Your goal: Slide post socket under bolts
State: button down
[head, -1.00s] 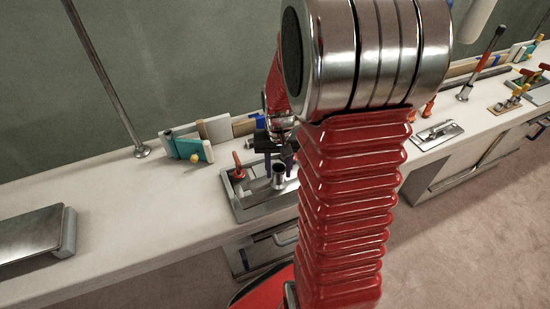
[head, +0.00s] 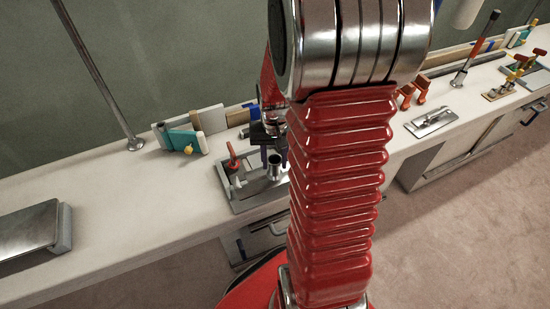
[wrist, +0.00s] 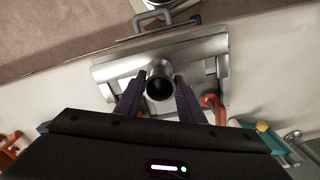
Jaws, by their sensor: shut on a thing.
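The post socket is a short upright metal tube with a dark round opening; it shows in the wrist view (wrist: 160,87) and in the head view (head: 274,166). My gripper (wrist: 158,97) is shut on it, with one dark finger on each side of the tube. In the head view my gripper (head: 268,145) is partly hidden by my red arm. The socket stands at a grey metal plate (wrist: 125,68) on the bench, which also shows in the head view (head: 245,204). I cannot make out the bolts, or whether the socket's foot touches the plate.
A red-handled clamp (head: 232,155) stands at the plate's left, close to my gripper. A teal block with a yellow knob (head: 185,141) is behind left. A metal pole (head: 100,75) rises from the bench. A steel-topped box (head: 28,228) lies left; the bench between is clear.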

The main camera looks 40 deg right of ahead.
aim_at(275, 170)
jog(key=shift+f, duration=2.3)
jog(key=shift+w+d, duration=0.45)
jog(key=shift+w, duration=1.25)
jog(key=shift+w+d, duration=0.45)
jog(key=shift+w, duration=1.25)
jog(key=shift+w+d, duration=0.45)
jog(key=shift+w, duration=1.25)
jog(key=c, duration=1.1)
grip_release()
notch_tip(275, 170, up, 14)
jog(key=shift+f, duration=0.15)
